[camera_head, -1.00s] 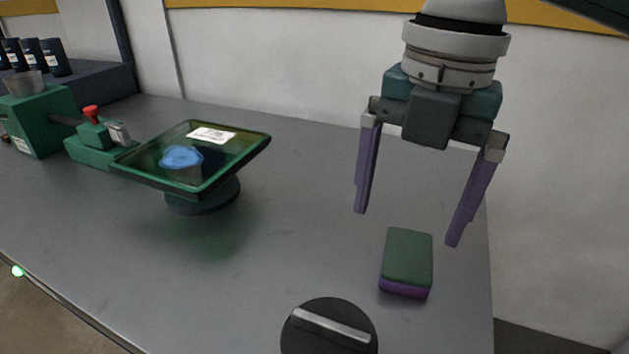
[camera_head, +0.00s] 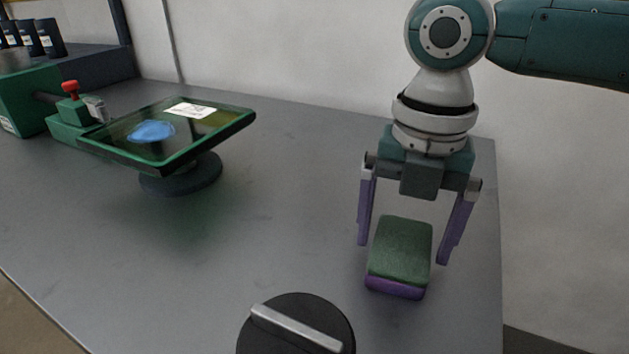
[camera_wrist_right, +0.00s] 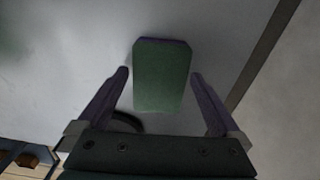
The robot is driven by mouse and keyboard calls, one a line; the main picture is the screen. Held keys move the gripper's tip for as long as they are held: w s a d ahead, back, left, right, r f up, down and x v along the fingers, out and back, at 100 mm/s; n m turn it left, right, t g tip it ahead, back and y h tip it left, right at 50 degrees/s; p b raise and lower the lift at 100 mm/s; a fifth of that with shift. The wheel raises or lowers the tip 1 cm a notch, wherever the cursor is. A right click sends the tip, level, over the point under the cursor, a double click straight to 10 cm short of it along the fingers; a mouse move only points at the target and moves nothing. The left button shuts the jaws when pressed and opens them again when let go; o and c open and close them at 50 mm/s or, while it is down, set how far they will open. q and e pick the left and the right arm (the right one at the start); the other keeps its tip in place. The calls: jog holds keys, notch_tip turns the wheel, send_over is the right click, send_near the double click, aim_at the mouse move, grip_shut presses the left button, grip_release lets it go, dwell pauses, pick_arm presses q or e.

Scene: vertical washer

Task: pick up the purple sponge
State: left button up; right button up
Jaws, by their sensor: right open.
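The purple sponge (camera_head: 396,288) has a green top layer and lies on the grey table near its right edge. It also shows in the right wrist view (camera_wrist_right: 162,76), green face toward the camera. My right gripper (camera_head: 401,254) is open, with one purple finger on either side of the sponge in the head view. In the right wrist view the sponge lies between and slightly beyond the fingertips (camera_wrist_right: 160,74), with a gap on each side. Nothing is held. My left gripper is out of view.
A black round knob with a silver bar (camera_head: 297,330) is close in front of the sponge. A tilted green-framed screen (camera_head: 170,134) stands to the left. Green equipment with a red knob (camera_head: 70,112) is at the far left. The middle of the grey table (camera_head: 285,200) is clear.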

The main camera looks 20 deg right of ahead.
aim_at(403, 240)
jog(key=shift+f, duration=0.2)
jog(key=shift+c, duration=1.4)
jog(key=c, duration=0.9)
jog(key=shift+r, duration=0.1)
jog(key=shift+r, duration=0.25)
notch_tip(403, 240, up, 19)
jog(key=p, duration=0.2)
jog(key=shift+r+p, duration=0.2)
jog(key=shift+p, duration=0.2)
